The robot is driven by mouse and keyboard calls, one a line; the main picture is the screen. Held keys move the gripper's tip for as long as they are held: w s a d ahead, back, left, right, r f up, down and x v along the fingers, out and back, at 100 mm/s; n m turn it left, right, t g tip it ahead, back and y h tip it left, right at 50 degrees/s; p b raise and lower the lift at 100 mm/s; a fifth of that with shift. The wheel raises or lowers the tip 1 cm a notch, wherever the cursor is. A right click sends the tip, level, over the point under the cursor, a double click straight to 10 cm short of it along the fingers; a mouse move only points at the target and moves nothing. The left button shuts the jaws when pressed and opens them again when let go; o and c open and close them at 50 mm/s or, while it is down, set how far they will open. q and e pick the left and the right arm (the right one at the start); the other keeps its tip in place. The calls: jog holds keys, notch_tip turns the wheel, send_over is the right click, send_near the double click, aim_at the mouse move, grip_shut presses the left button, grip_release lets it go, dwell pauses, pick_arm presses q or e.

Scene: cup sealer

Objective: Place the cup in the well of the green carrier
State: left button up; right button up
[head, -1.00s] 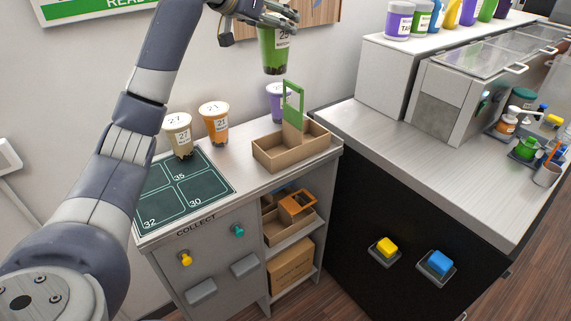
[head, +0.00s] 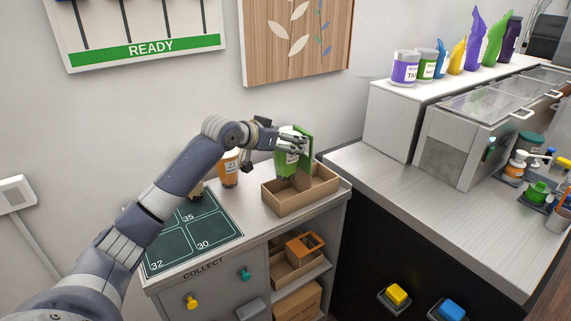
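The green cup (head: 285,168) with a white label is upright at the left side of the green-handled cardboard carrier (head: 292,206). The cup's lower end is at or just above the left well; I cannot tell if it touches the bottom. The carrier's green handle (head: 306,148) stands just right of the cup. My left gripper (head: 288,141) is around the cup's upper part, its fingers closed on it beside the handle. My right gripper is out of view.
An orange cup (head: 229,170) stands left of the carrier. A pale cup (head: 196,190) is mostly behind my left arm. The dark numbered mat (head: 215,232) lies at the counter's left. The metal counter (head: 420,195) on the right has clear room.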

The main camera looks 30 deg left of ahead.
aim_at(285, 166)
pick_arm(q)
notch_tip(285, 166, down, 8)
jog(key=shift+r+p, duration=0.1)
jog(key=shift+p, duration=0.65)
jog(key=shift+f, duration=0.45)
jog(key=o, duration=2)
jog(key=shift+f, duration=0.25)
jog(key=shift+c, duration=0.2)
jog(key=shift+s, duration=0.1)
jog(key=shift+r, duration=0.2)
jog(key=b+v, duration=0.3)
jog(key=v, duration=0.9)
